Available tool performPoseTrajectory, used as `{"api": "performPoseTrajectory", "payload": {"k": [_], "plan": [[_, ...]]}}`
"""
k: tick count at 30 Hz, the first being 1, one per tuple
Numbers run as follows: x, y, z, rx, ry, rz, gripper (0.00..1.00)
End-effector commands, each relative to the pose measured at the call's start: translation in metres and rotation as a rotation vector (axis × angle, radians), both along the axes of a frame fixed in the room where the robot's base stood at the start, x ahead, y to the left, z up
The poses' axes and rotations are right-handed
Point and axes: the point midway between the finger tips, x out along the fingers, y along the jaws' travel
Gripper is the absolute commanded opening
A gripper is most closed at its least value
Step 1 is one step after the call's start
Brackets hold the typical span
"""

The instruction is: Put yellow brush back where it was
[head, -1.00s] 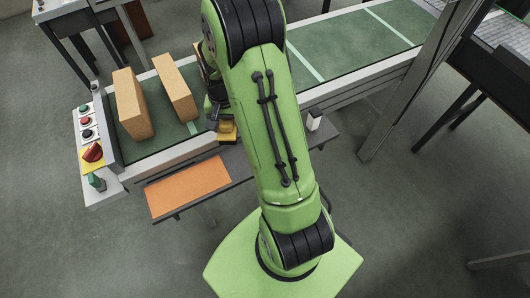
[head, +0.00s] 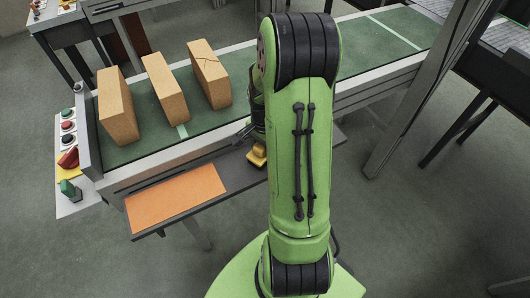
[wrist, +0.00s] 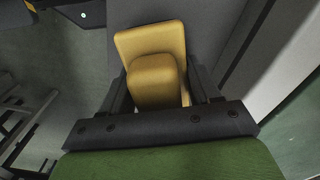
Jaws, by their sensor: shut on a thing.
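The yellow brush (head: 257,155) shows just left of my arm in the head view, over the narrow grey shelf (head: 240,176) in front of the conveyor. In the wrist view the brush (wrist: 150,44) fills the space between the fingers, a smaller yellow block on a wider flat yellow part. My gripper (wrist: 158,82) is shut on it. Grey surface shows behind it; I cannot tell whether the brush touches the shelf. In the head view my arm hides much of the gripper and the shelf's right part.
An orange mat (head: 176,198) lies on the shelf's left part. Three tan bricks (head: 115,106) stand on the green conveyor (head: 130,148) behind. A control panel with buttons (head: 68,160) is at the left end. A grey post (head: 425,85) rises at the right.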

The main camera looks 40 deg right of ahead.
Motion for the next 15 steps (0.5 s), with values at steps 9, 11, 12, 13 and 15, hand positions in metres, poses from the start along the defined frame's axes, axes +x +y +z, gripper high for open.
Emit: {"api": "performPoseTrajectory", "payload": {"k": [9, 11, 12, 13, 15], "plan": [[0.0004, -0.0002, -0.0059, -0.001, -0.001, 0.001, 0.18], [0.0003, -0.0001, -0.0066, -0.001, -0.001, 0.001, 0.65], [0.0003, -0.0001, -0.0061, -0.001, -0.001, 0.001, 0.71], [0.0003, -0.0001, -0.0059, -0.001, -0.001, 0.001, 0.75], [0.0003, -0.0001, -0.0058, -0.001, -0.001, 0.001, 0.86]]}}
